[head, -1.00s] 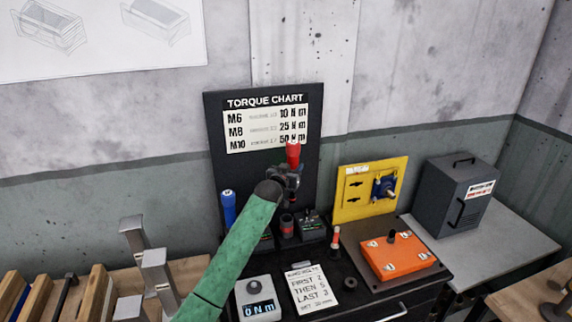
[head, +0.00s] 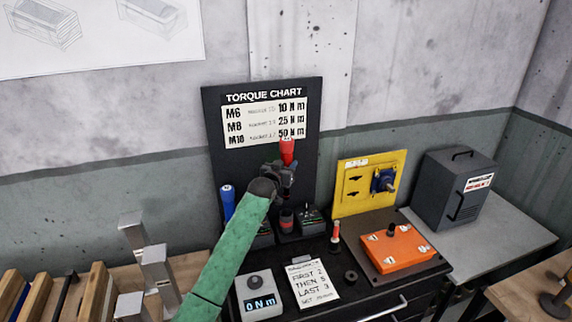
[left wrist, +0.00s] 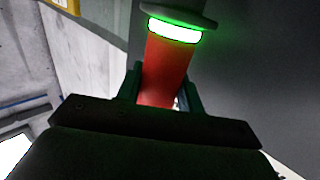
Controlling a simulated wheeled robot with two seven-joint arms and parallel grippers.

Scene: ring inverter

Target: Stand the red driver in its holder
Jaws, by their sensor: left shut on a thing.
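The red driver (head: 287,148) is upright in my left gripper (head: 286,168), in front of the torque chart board. In the left wrist view, the fingers (left wrist: 160,88) close on both sides of its red body (left wrist: 165,72), below a glowing green ring. A dark, red-banded cup-like holder (head: 287,220) stands on the bench almost directly below the gripper in the head view. The driver's lower end is hidden or too small to make out, so I cannot tell whether it touches the holder. My right gripper is not in view.
A blue driver (head: 228,203) stands to the left of the holder, and a dark block (head: 312,221) sits to its right.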

